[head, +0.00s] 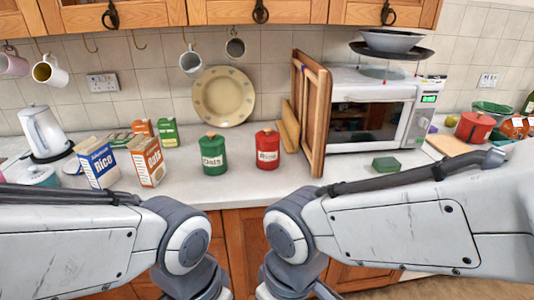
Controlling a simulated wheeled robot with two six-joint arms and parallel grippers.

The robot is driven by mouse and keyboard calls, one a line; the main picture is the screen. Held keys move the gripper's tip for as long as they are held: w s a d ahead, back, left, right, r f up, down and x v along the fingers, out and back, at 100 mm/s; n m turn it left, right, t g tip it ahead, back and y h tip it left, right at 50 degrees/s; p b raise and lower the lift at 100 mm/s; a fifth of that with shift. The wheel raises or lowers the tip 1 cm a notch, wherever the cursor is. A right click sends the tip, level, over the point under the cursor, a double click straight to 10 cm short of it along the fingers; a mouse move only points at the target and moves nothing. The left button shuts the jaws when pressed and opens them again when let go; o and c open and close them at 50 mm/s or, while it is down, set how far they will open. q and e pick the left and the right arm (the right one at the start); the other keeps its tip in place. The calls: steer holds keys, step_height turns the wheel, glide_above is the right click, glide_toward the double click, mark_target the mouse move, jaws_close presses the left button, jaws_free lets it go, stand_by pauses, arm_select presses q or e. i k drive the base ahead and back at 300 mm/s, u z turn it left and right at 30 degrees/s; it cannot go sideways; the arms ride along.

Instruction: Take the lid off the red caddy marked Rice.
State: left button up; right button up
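The red caddy (267,153) stands upright on the worktop in the middle of the head view, its pale label facing me. The label seems to read Rice, though it is small. Its red lid (267,134) with a wooden knob is on top. A green caddy (214,155), labelled what looks like Oats, stands just left of it with its own lid on. Both my forearms cross the lower part of the view, and their wrists bend down out of the frame. Neither gripper shows, and nothing of mine touches the red caddy.
Cereal-type boxes, one blue and white (99,164) and one orange and white (147,162), stand to the left. Wooden boards (313,115) lean by the microwave (368,110) to the right. A small green block (386,164) lies before it. The worktop before the caddies is clear.

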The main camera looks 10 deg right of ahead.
mark_target(267, 135)
steer(key=z, duration=0.4)
steer(key=i, duration=1.65)
steer(key=u, duration=0.4)
